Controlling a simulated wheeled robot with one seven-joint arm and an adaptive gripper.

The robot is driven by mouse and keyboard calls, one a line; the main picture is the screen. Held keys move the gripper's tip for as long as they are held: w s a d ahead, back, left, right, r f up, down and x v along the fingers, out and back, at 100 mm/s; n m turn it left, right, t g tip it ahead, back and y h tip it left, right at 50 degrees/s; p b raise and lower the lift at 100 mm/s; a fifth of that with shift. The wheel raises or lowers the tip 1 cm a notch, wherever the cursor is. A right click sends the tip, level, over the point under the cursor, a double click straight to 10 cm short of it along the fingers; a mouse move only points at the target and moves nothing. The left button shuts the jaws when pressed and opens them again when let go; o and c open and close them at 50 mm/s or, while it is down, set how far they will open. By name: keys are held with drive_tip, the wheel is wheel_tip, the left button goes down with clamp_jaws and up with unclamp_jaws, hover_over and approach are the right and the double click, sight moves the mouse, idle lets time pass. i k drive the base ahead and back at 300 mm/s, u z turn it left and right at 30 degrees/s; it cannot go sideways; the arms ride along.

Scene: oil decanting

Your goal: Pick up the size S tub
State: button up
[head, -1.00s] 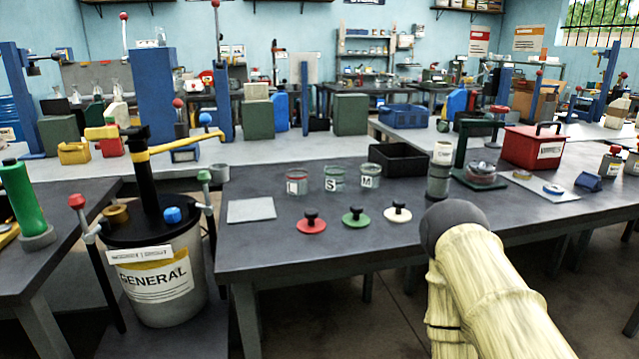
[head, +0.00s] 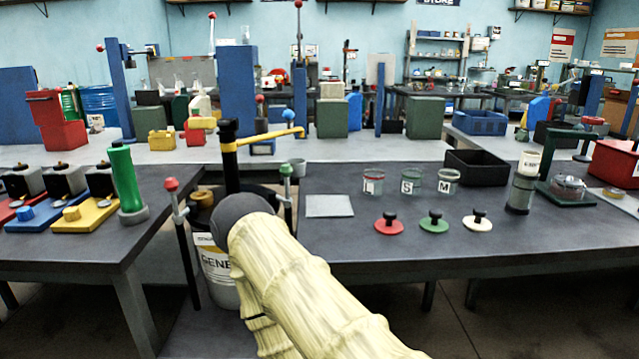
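The size S tub (head: 411,182) is a small clear tub with a white S label, standing upright on the dark grey table. It is the middle one of three in a row, between the L tub (head: 373,182) on the left and the M tub (head: 447,181) on the right. All three appear to have no lids on. My arm, in a pale yellow sleeve with a dark rounded end, crosses the lower middle of the head view, left of and nearer than the tubs. My gripper's fingers are not visible.
Red (head: 389,226), green (head: 433,224) and white (head: 477,223) knobbed lids lie in front of the tubs. A black bin (head: 478,176) stands behind right, a grey cylinder (head: 521,190) to the right. A pale plate (head: 329,206) lies left. My arm partly hides the GENERAL drum (head: 215,265).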

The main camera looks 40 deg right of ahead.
sight(410, 182)
drive_tip(key=u, duration=0.55)
drive_tip(key=k, duration=0.4)
drive_tip(key=z, duration=1.25)
